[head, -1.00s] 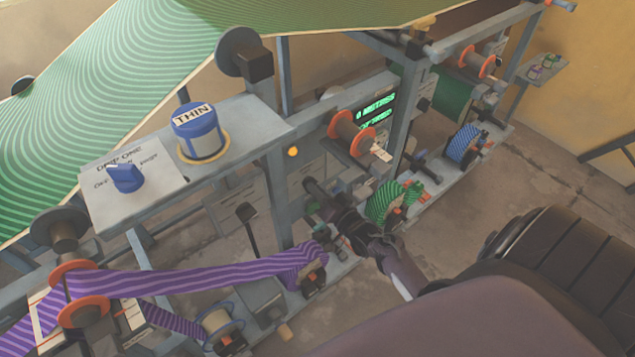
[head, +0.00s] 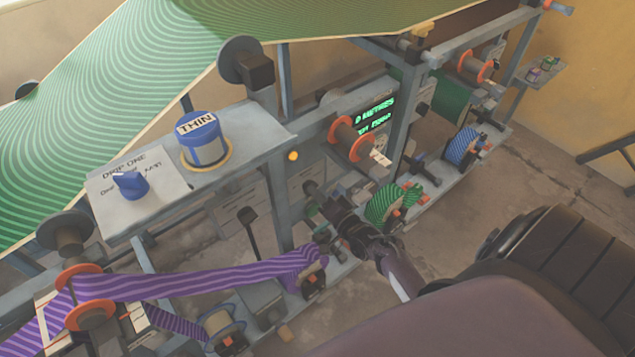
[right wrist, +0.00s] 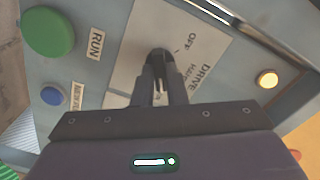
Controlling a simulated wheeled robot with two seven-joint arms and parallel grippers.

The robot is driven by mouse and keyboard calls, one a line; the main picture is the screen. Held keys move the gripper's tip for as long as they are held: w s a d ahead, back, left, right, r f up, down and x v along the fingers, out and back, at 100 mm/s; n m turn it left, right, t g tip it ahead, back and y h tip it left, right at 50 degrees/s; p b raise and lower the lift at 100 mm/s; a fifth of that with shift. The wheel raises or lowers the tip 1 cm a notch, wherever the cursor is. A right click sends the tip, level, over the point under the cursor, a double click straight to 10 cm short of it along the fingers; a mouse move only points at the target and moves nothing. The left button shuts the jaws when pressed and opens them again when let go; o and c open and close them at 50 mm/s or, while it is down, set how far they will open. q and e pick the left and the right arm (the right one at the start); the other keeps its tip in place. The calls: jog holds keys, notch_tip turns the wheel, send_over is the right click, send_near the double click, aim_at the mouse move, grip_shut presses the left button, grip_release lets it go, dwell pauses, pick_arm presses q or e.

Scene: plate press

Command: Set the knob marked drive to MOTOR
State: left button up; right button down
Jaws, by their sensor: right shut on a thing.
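The drive knob (right wrist: 158,58) is a dark knob on a pale label plate (right wrist: 125,57) in the right wrist view. The plate reads DRIVE and OFF, with a smaller word between them that is hard to read; the word MOTOR is not visible. My right gripper (right wrist: 160,75) is shut on the knob, its two fingers on either side of it. The fingers hide part of the knob, so I cannot tell its exact setting. In the head view my right gripper (head: 335,212) reaches the low front of the machine and the knob cannot be made out. My left gripper is out of view.
Near the knob are a green RUN button (right wrist: 48,31), a blue button (right wrist: 53,96) and a lit amber lamp (right wrist: 267,78).

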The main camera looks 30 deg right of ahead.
jog(key=c, duration=1.5)
grip_release()
jog(key=shift+o, duration=0.2)
jog(key=shift+s, duration=0.1)
jog(key=s, duration=0.7)
jog(key=shift+s+d, duration=0.3)
